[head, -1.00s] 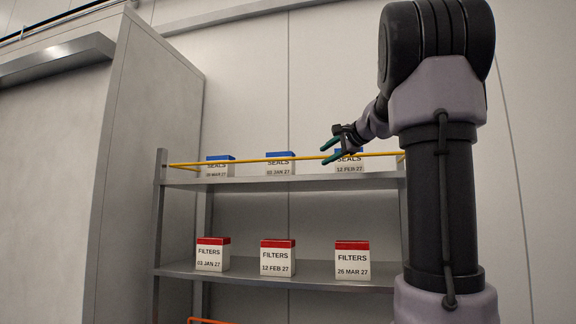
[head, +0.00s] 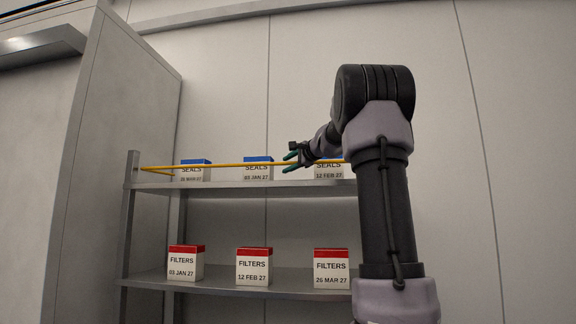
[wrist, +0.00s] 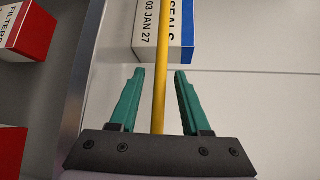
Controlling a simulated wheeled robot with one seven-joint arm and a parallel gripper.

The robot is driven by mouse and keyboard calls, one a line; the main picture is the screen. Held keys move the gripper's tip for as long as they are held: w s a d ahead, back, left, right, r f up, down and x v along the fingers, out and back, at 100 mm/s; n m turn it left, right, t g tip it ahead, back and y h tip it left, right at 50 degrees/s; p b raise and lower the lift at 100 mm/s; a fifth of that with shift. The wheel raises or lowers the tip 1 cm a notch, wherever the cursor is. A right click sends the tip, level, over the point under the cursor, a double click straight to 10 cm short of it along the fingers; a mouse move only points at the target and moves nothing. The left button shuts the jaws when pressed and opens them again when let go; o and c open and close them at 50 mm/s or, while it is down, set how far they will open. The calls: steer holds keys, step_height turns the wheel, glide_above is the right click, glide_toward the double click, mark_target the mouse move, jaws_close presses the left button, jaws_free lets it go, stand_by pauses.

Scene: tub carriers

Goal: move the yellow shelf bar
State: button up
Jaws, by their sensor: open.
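The yellow shelf bar (head: 222,166) runs across the front of the upper shelf, in front of the blue-topped SEALS boxes. My gripper (head: 289,162) is at the bar, between the middle and right SEALS boxes. In the wrist view the yellow bar (wrist: 160,70) passes between the two green fingers of my open gripper (wrist: 157,75), with a gap on each side. The bar's right end is hidden behind my arm in the head view.
SEALS boxes stand behind the bar, the middle one (head: 257,172) just left of my gripper. Red-topped FILTERS boxes (head: 254,268) stand on the lower shelf (head: 215,283). A grey cabinet wall (head: 125,110) rises at the left. The wall above the shelf is clear.

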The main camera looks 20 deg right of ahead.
jaws_close()
stand_by(1.5)
